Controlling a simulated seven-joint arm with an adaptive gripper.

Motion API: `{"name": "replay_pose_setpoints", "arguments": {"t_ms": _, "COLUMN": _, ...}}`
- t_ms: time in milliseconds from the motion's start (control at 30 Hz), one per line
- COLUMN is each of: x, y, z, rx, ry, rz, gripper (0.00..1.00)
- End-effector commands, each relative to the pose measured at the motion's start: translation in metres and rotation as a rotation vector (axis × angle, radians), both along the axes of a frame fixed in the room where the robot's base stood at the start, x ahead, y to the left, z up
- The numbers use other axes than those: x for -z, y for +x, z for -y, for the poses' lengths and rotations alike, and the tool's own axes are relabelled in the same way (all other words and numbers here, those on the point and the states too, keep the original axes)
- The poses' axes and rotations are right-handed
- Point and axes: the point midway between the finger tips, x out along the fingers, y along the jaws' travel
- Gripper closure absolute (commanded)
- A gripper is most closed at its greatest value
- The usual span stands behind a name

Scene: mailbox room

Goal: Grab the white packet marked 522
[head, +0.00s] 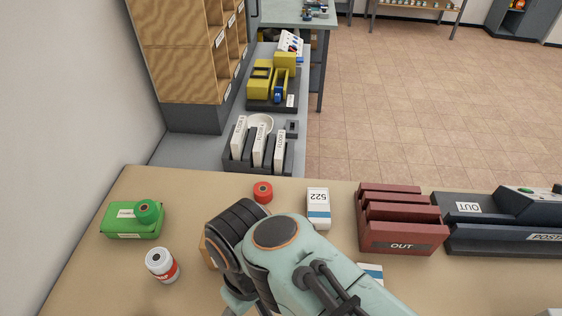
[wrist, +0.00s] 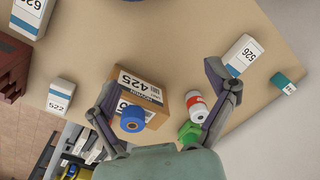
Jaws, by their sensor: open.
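The white packet marked 522 (head: 318,207) has a blue band and lies on the tan table, left of the dark red OUT tray. It also shows at the left of the wrist view (wrist: 61,96), outside my fingers. My gripper (wrist: 162,78) is open with its fingers wide apart. Between and below the fingers is a brown box marked 425 (wrist: 160,86); nothing appears held. In the head view my arm hides the gripper's fingertips and most of that box.
The OUT tray (head: 400,234) stands right of the packet, a red roll (head: 263,191) to its left. A bottle (head: 162,264) and green box (head: 128,222) are farther left. A blue roll (wrist: 132,118) is near the brown box. Another white packet, 526 (wrist: 243,54), is by the right finger.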

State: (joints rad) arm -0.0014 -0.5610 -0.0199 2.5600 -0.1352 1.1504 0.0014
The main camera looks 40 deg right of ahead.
Motion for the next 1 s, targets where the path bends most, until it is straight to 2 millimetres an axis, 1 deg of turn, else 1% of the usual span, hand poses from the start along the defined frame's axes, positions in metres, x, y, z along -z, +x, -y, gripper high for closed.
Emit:
{"name": "replay_pose_setpoints", "arguments": {"t_ms": 200, "x": 0.0, "y": 0.0, "z": 0.0, "rx": 0.0, "ry": 0.0, "rz": 0.0, "gripper": 0.15}}
{"name": "replay_pose_setpoints", "arguments": {"t_ms": 233, "x": 0.0, "y": 0.0, "z": 0.0, "rx": 0.0, "ry": 0.0, "rz": 0.0, "gripper": 0.06}}
{"name": "replay_pose_setpoints", "arguments": {"t_ms": 267, "x": 0.0, "y": 0.0, "z": 0.0, "rx": 0.0, "ry": 0.0, "rz": 0.0, "gripper": 0.02}}
{"name": "replay_pose_setpoints", "arguments": {"t_ms": 567, "x": 0.0, "y": 0.0, "z": 0.0, "rx": 0.0, "ry": 0.0, "rz": 0.001, "gripper": 0.02}}
{"name": "replay_pose_setpoints", "arguments": {"t_ms": 633, "x": 0.0, "y": 0.004, "z": 0.0, "rx": 0.0, "ry": 0.002, "rz": 0.019, "gripper": 0.02}}
{"name": "replay_pose_setpoints", "arguments": {"t_ms": 667, "x": -0.001, "y": 0.009, "z": -0.001, "rx": 0.002, "ry": 0.004, "rz": 0.042, "gripper": 0.02}}
{"name": "replay_pose_setpoints", "arguments": {"t_ms": 767, "x": -0.026, "y": 0.046, "z": -0.001, "rx": 0.01, "ry": 0.014, "rz": 0.188, "gripper": 0.02}}
{"name": "replay_pose_setpoints", "arguments": {"t_ms": 800, "x": -0.036, "y": 0.066, "z": 0.0, "rx": 0.021, "ry": 0.019, "rz": 0.234, "gripper": 0.02}}
{"name": "replay_pose_setpoints", "arguments": {"t_ms": 867, "x": -0.048, "y": 0.099, "z": 0.009, "rx": 0.061, "ry": 0.021, "rz": 0.286, "gripper": 0.02}}
{"name": "replay_pose_setpoints", "arguments": {"t_ms": 900, "x": -0.053, "y": 0.12, "z": 0.018, "rx": 0.096, "ry": 0.019, "rz": 0.307, "gripper": 0.02}}
{"name": "replay_pose_setpoints", "arguments": {"t_ms": 967, "x": -0.056, "y": 0.151, "z": 0.036, "rx": 0.153, "ry": 0.013, "rz": 0.33, "gripper": 0.02}}
{"name": "replay_pose_setpoints", "arguments": {"t_ms": 1000, "x": -0.055, "y": 0.171, "z": 0.051, "rx": 0.194, "ry": 0.007, "rz": 0.34, "gripper": 0.02}}
